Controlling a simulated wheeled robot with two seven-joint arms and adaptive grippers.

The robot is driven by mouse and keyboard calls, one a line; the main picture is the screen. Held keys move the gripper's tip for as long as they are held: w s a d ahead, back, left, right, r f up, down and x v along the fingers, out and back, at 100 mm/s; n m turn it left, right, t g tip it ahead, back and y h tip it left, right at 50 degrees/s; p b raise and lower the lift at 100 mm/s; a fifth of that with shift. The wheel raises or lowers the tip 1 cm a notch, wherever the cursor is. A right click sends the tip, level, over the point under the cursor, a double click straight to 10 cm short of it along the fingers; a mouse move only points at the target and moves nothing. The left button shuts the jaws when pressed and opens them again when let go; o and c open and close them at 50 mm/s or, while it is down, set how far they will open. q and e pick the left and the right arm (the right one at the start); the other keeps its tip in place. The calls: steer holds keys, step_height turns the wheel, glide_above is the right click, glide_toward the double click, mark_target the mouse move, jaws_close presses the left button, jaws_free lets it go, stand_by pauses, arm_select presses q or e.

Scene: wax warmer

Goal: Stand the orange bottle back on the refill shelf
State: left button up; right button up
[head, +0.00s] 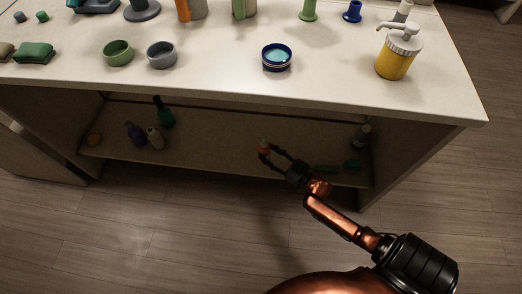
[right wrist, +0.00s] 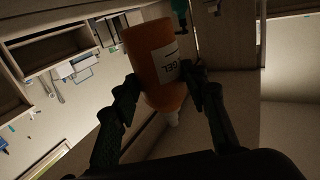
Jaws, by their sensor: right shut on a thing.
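The orange bottle (right wrist: 152,62) has a white label and a pale tip. My right gripper (head: 272,158) is shut on it, with one finger on each side in the right wrist view (right wrist: 163,95). In the head view the bottle (head: 264,147) is small and dark, at the front of the lower shelf (head: 215,137) under the counter. I cannot tell whether its base touches the shelf. My left gripper is not in view.
Purple, pale and green bottles (head: 164,112) stand at the shelf's left. A dark bottle (head: 362,134) and green items (head: 352,163) are at its right. The shelf's middle is clear. The counter (head: 215,75) overhangs it, bearing bowls and a yellow pump bottle (head: 397,55).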

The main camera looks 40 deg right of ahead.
arm_select(q)
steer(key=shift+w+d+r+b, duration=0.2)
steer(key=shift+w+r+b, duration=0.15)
steer(key=shift+b, duration=0.25)
arm_select(e)
steer(key=d+f, duration=0.1)
steer(key=w+d+f, duration=0.1)
steer(key=shift+w+d+f, duration=0.2)
steer(key=shift+d, duration=0.15)
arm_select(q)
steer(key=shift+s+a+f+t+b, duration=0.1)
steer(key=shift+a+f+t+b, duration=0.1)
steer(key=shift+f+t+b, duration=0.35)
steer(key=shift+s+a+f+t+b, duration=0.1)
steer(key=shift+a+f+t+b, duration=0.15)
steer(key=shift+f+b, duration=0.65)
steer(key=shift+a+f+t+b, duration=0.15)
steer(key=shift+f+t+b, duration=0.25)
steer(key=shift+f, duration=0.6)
arm_select(e)
steer(key=shift+f, duration=2.95)
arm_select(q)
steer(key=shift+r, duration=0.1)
arm_select(e)
steer(key=shift+r, duration=0.1)
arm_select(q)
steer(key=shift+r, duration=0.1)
